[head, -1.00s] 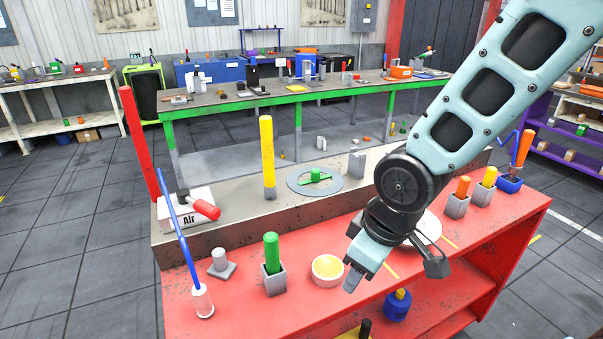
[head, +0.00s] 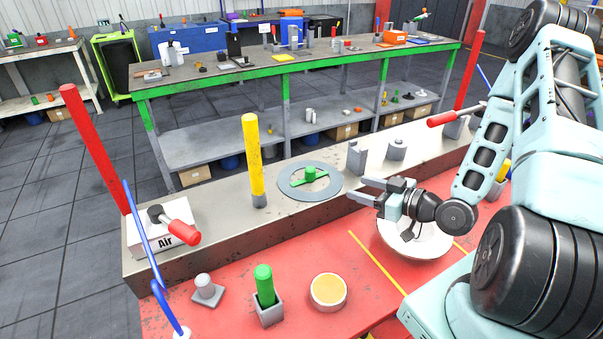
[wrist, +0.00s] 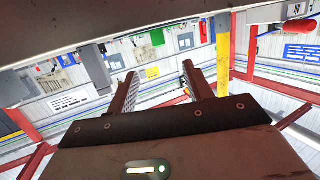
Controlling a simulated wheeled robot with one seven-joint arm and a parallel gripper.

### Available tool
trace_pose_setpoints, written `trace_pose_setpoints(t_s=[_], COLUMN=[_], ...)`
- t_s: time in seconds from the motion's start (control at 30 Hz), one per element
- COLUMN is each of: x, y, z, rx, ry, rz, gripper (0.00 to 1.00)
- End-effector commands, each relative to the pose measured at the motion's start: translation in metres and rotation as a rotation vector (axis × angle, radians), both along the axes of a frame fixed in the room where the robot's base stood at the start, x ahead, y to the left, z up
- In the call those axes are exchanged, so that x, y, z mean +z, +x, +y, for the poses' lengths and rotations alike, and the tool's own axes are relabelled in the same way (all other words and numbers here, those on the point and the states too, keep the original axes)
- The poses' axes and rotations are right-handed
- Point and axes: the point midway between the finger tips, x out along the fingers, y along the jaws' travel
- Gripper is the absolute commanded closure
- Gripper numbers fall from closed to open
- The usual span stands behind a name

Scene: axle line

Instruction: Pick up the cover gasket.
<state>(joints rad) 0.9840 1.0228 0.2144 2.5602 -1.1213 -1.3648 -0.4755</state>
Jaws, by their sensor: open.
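The cover gasket appears to be the flat grey ring (head: 330,189) on the grey raised ledge in the head view. A green part with a crossbar and a knob (head: 310,175) sits in its middle. My gripper (head: 357,188) is open and empty just right of the ring, over the ledge's front edge, its fingers pointing left. In the wrist view my gripper (wrist: 160,70) shows both fingers apart with nothing between them. The ring cannot be made out in the wrist view.
A yellow post (head: 254,165) stands left of the ring, also seen in the wrist view (wrist: 223,45). Grey blocks (head: 357,160) stand behind my gripper. A round pale dish (head: 425,245) lies below it. A green peg (head: 265,285) and yellow-topped disc (head: 328,290) are in front.

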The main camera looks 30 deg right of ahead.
Motion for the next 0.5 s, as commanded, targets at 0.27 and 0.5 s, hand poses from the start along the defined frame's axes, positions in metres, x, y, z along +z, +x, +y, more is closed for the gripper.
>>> trace_pose_setpoints(t_s=[0.27,0.5], x=[-0.013,-0.018], y=[0.03,0.053], z=[0.012,0.021], rx=[0.002,0.003], ry=[-0.005,-0.004], rz=[-0.004,-0.004], gripper=[0.49,0.49])
